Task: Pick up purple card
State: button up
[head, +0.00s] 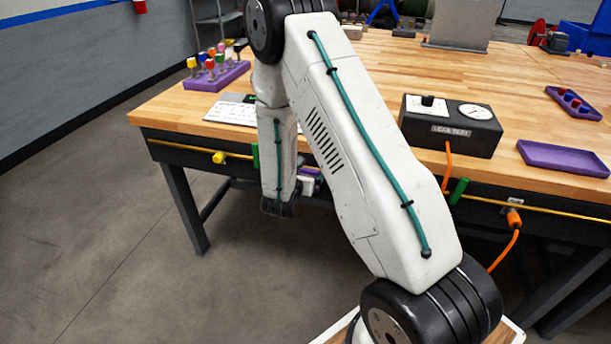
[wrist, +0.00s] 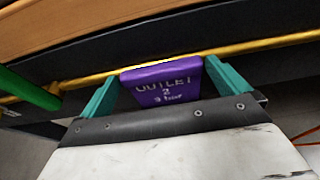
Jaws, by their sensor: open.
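The purple card (wrist: 162,84) shows in the wrist view, with white lettering that reads "OUTLET 2" and a smaller, blurred line below. It sits at the yellow pipe along the table's front side. My gripper (wrist: 160,85) is open, with one teal finger on each side of the card. The left finger seems close to the card's edge and the right finger is near its other edge; I cannot tell whether either touches. In the head view, a bit of purple (head: 311,171) shows beside my gripper, partly hidden by my arm.
The yellow pipe (wrist: 230,55) runs along the table's dark front, below the wooden top (head: 330,80). A green handle (wrist: 28,88) is left of my gripper. A black leak-test box (head: 450,125), purple trays (head: 565,158) and a purple rack (head: 215,76) stand on the table.

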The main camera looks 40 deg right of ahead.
jog(key=c, duration=0.7)
jog(key=shift+a+r, duration=0.1)
